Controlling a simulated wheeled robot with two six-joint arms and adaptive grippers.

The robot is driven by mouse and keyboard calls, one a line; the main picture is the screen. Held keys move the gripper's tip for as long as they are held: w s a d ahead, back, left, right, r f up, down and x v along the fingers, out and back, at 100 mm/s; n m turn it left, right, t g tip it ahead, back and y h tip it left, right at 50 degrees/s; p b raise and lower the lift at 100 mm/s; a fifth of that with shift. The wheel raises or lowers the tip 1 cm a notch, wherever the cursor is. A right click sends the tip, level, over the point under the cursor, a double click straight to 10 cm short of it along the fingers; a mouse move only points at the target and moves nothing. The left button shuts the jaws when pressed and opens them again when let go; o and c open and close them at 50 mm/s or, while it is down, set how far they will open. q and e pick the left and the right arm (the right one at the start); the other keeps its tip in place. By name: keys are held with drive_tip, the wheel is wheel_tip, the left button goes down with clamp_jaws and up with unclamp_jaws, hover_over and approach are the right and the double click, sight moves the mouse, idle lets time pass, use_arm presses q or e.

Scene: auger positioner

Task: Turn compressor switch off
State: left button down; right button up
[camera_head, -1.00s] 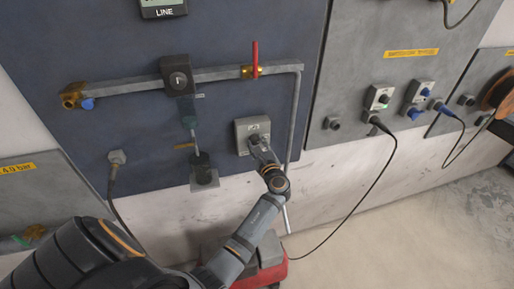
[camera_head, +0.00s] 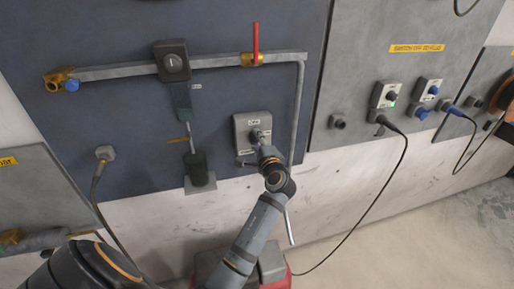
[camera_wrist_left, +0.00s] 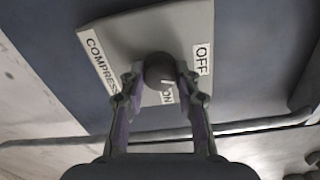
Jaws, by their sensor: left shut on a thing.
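The compressor switch box (camera_head: 243,122) is a grey plate on the dark blue panel, right of centre in the head view. In the left wrist view the box (camera_wrist_left: 125,32) carries labels reading "COMPRESS", "OFF" and "ON". Its round dark knob (camera_wrist_left: 160,68) sits between the fingers of my left gripper (camera_wrist_left: 160,88). A small white mark on the knob points towards the ON label. My left gripper (camera_head: 262,143) is shut on the knob, and its wrist hides part of the box in the head view. My right gripper is not in view.
A grey pipe with a red-handled valve (camera_head: 256,45) runs above and down the right side of the box. A black regulator (camera_head: 172,60) is at the upper left. More switches and cables (camera_head: 385,95) are on the right panel. A red-based object (camera_head: 272,270) stands below.

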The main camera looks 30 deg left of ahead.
use_arm(q)
drive_tip(key=shift+n+b, duration=1.65)
drive_tip(key=shift+n, duration=0.25)
drive_tip(key=c, duration=1)
unclamp_jaws()
